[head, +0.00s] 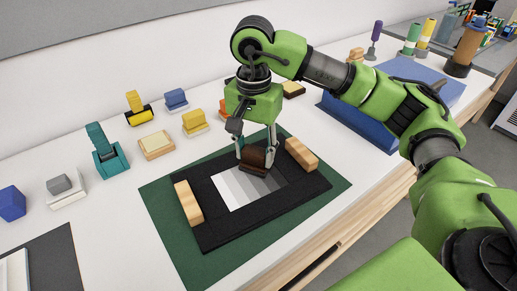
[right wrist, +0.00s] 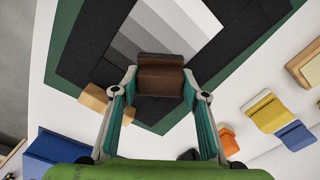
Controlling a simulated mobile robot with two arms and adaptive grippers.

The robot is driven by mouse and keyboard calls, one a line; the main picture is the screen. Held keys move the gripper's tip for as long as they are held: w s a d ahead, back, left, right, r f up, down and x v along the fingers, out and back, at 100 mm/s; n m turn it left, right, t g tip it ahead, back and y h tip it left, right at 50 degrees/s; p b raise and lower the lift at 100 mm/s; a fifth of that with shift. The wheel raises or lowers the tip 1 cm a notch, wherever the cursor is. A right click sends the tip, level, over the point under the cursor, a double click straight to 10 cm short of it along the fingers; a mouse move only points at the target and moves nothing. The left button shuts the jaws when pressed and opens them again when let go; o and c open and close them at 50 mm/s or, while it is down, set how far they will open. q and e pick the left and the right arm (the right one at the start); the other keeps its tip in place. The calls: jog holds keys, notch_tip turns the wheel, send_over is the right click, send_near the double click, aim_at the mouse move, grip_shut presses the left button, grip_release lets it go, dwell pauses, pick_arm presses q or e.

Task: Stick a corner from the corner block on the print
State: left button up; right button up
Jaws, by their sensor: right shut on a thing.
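The print (head: 240,188), a sheet with grey steps from white to dark, lies flat on a black board (head: 215,237). It also shows in the right wrist view (right wrist: 165,35). My right gripper (head: 256,160) points down and is shut on a small dark brown block (right wrist: 160,80), likely the corner block. The block (head: 256,158) has a darker lip at its lower edge and is over the print's far edge, near a corner. Whether it touches the print I cannot tell. That part of the print is hidden. My left gripper is not in view.
Wooden blocks (head: 188,203) (head: 301,154) sit on the board, left and right of the print. A green mat (head: 165,235) lies beneath. Several coloured blocks, including a teal one (head: 106,160), stand along the back. A blue box (head: 350,122) is at right.

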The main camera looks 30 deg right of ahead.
dwell(0.4)
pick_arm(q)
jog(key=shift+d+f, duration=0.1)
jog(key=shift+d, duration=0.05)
pick_arm(e)
jog(key=shift+a, duration=0.6)
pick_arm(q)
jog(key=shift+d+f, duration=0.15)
pick_arm(e)
jog(key=shift+w, duration=0.55)
jog(key=shift+w+b, duration=0.3)
jog(key=shift+w, duration=0.25)
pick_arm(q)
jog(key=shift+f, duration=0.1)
pick_arm(e)
jog(key=shift+w, duration=0.15)
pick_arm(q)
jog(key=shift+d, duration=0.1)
pick_arm(e)
jog(key=shift+w+a, duration=0.1)
jog(key=shift+w, duration=0.35)
